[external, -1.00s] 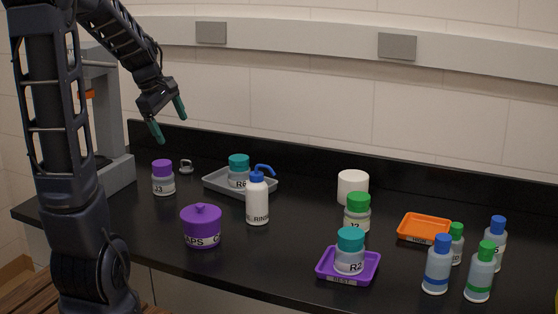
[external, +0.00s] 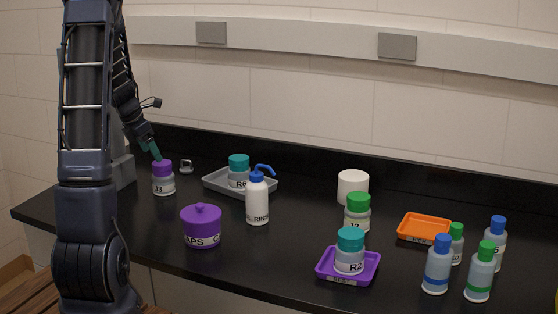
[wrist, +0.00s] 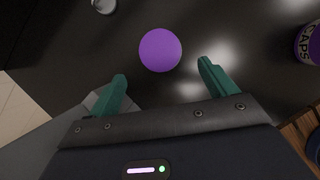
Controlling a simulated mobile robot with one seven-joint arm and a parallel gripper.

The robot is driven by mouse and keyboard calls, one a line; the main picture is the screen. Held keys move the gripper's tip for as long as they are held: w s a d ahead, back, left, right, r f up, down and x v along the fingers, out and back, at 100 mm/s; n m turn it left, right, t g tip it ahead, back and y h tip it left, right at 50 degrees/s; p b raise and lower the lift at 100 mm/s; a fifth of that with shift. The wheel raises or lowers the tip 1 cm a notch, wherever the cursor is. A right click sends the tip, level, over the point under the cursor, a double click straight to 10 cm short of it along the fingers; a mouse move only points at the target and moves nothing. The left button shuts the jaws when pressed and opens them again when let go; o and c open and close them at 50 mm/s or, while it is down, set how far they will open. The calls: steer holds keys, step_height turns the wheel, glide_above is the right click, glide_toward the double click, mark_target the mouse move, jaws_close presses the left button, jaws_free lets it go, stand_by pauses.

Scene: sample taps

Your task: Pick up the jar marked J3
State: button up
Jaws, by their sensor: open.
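The jar marked J3 (external: 163,184) stands upright on the black bench at the left, with a purple lid and a white label. In the wrist view its round purple lid (wrist: 160,50) is seen from above, just beyond the fingertips and between their lines. My gripper (external: 154,150) is just above the jar in the external view, with a green finger near the lid; whether it touches cannot be told. In the wrist view my gripper (wrist: 162,70) is open, its two green fingers apart with nothing between them.
A purple caps pot (external: 201,228) stands in front and to the right of the jar. A small metal fitting (external: 186,167) is behind it. A grey tray (external: 213,184) with jar R6 (external: 239,172) and a rinse bottle (external: 257,202) stand further right.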

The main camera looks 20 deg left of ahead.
mark_target(165, 173)
steer(key=x, duration=0.4)
steer(key=shift+d+f, duration=0.15)
steer(key=shift+f, duration=0.1)
steer(key=shift+w+x, duration=0.1)
steer(key=shift+x, duration=1.25)
steer(key=shift+w+x, duration=0.15)
steer(key=shift+x, duration=1.25)
steer(key=shift+d+r, duration=0.15)
steer(key=shift+r, duration=0.05)
steer(key=c, duration=1.1)
steer(key=shift+c, duration=0.2)
